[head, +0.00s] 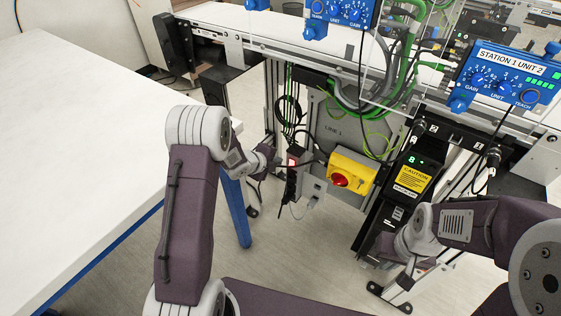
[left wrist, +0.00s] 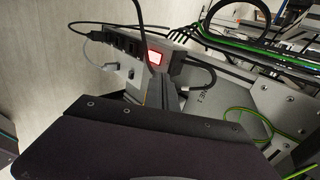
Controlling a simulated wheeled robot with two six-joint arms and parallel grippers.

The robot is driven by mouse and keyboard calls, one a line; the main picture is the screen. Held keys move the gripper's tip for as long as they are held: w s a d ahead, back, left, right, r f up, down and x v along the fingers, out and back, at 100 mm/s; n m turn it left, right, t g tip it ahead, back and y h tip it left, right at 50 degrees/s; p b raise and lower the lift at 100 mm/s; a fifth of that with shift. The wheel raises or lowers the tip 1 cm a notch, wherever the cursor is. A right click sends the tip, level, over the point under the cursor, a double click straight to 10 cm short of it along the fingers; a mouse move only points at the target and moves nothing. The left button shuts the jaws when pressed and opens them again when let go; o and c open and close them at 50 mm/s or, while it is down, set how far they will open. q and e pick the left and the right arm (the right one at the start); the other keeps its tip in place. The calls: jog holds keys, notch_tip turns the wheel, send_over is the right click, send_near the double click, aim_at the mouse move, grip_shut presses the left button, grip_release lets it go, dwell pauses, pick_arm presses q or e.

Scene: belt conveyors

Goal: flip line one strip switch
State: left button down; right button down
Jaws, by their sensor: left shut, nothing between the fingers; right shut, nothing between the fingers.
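A dark power strip (head: 291,183) hangs upright on the panel marked LINE 1, with a red lit rocker switch (head: 292,160) near its top. In the left wrist view, the strip (left wrist: 118,42) runs across the upper part and its red switch (left wrist: 154,57) glows. My left gripper (head: 279,165) is shut and empty, close beside the switch. Its fingers (left wrist: 160,78) point at the switch end of the strip; I cannot tell whether they touch it. My right gripper (head: 379,248) is shut and empty, low in front of the black caution-labelled unit, away from the strip.
A yellow box with a red rotary knob (head: 341,179) sits right of the strip. Loose cables (head: 290,108) hang above it. A white table (head: 70,130) fills the left. Conveyors with blue control boxes (head: 500,80) run above. The floor below the strip is clear.

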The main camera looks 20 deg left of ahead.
pick_arm(q)
jog(key=v, duration=0.3)
jog(key=shift+w+r, duration=0.15)
jog(key=shift+r, duration=0.2)
pick_arm(e)
jog(key=shift+s+a+r, duration=0.1)
jog(key=shift+s+r, duration=0.05)
jog(key=shift+r, duration=0.35)
